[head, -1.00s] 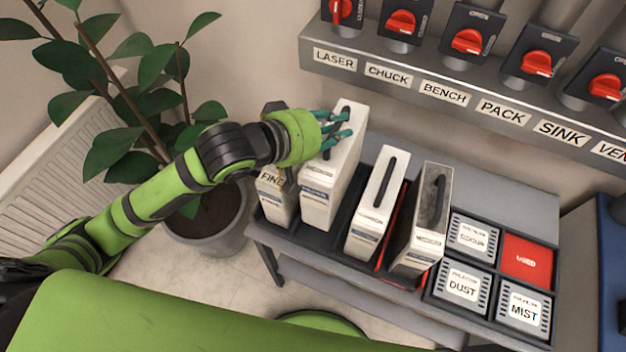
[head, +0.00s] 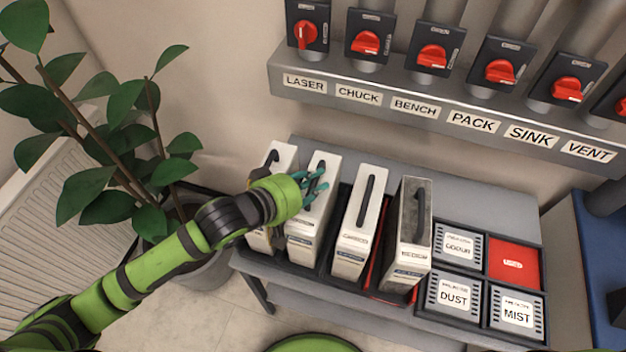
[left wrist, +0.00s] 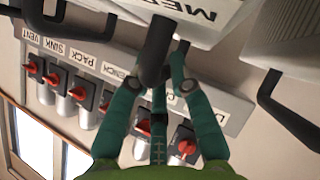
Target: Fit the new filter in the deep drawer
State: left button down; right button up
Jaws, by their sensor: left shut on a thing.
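My left gripper (head: 314,188) is shut on the black handle of the second white filter from the left (head: 309,235). That filter stands upright in the dark rack, its top about level with its neighbours. In the left wrist view the fingers (left wrist: 165,75) close around the black handle (left wrist: 157,48), beside a white filter face with upside-down letters starting "ME" (left wrist: 195,14). A white filter (head: 281,160) stands to its left, partly behind my gripper. To its right stand another white filter (head: 360,225) and a greyer one (head: 409,240). I see no deep drawer. My right gripper is out of view.
Right of the filters are bins labelled DUST (head: 452,297) and MIST (head: 516,312), an odour bin (head: 458,245) and a red bin (head: 513,265). Red-knobbed switches line the labelled rail (head: 414,107) above. A potted plant (head: 175,200) stands at left.

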pick_arm(q)
jog(key=shift+f, duration=0.15)
jog(key=c, duration=1.1)
grip_release()
jog(key=shift+f, duration=0.1)
jog(key=b+v, duration=0.1)
jog(key=v, duration=1.1)
